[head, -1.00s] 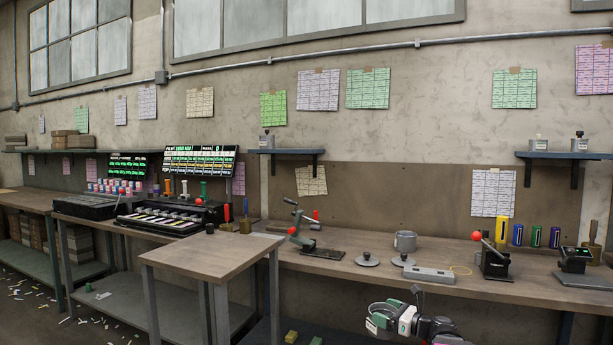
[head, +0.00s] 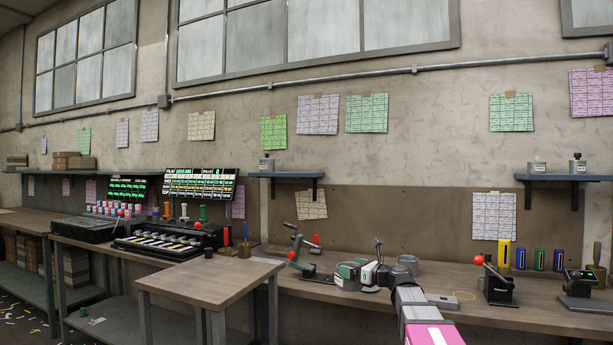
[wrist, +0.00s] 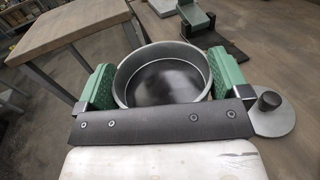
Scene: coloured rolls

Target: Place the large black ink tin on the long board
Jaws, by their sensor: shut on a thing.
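The large black ink tin (wrist: 160,88) shows in the wrist view as a round open vessel with a grey rim and black inside. My gripper (wrist: 150,88) is shut on it, with a green finger pad on each side. I cannot tell for sure which surface is the long board.
The grey mug (head: 408,263) stands close behind my arm. A lever tool (head: 302,262) is left of my gripper. A knobbed disc (wrist: 270,118) lies beside the held tin. Small tins (head: 577,166) stand on the right shelf, one tin (head: 267,163) on the left. The small table (head: 205,278) is bare.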

